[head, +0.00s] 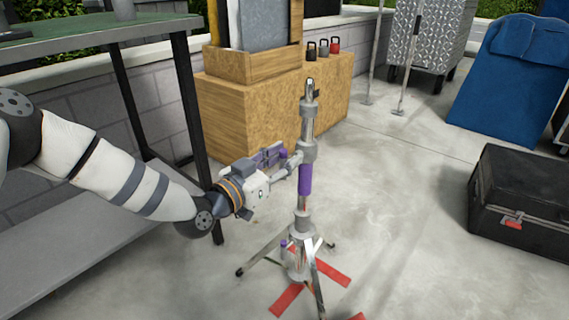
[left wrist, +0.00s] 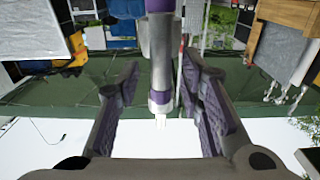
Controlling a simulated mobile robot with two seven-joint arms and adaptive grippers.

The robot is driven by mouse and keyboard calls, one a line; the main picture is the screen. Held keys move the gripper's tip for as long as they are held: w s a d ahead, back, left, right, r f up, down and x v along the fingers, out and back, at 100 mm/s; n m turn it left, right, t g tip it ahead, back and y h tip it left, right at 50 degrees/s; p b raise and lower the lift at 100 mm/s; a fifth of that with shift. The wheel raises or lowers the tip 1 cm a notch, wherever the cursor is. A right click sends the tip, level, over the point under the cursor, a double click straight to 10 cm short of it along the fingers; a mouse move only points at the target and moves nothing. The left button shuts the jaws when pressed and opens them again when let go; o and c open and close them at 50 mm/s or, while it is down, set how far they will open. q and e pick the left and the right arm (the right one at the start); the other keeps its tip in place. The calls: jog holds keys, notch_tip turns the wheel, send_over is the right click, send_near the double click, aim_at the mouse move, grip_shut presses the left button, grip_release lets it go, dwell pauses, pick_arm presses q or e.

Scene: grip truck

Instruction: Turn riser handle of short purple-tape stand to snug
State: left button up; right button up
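The short stand is a chrome post on splayed legs, with a purple tape band (head: 305,180) on its post. A grey collar (head: 308,151) sits just above the tape, and the riser handle (head: 290,166) sticks out from it to the left. My left gripper (head: 277,159) is at the handle, left of the post. In the left wrist view, my gripper (left wrist: 162,103) has its fingers apart on both sides of the handle's purple-banded end (left wrist: 160,98), with visible gaps. The grey collar (left wrist: 160,42) is beyond it. My right gripper is not in view.
Red tape strips (head: 325,268) mark the floor under the stand. A wooden crate box (head: 235,120) stands behind, a green-topped table (head: 90,35) at left. A black case (head: 525,195) lies at right, with clear concrete floor between it and the stand.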

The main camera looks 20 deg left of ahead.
pick_arm(q)
jog(key=shift+w, duration=0.2)
grip_shut()
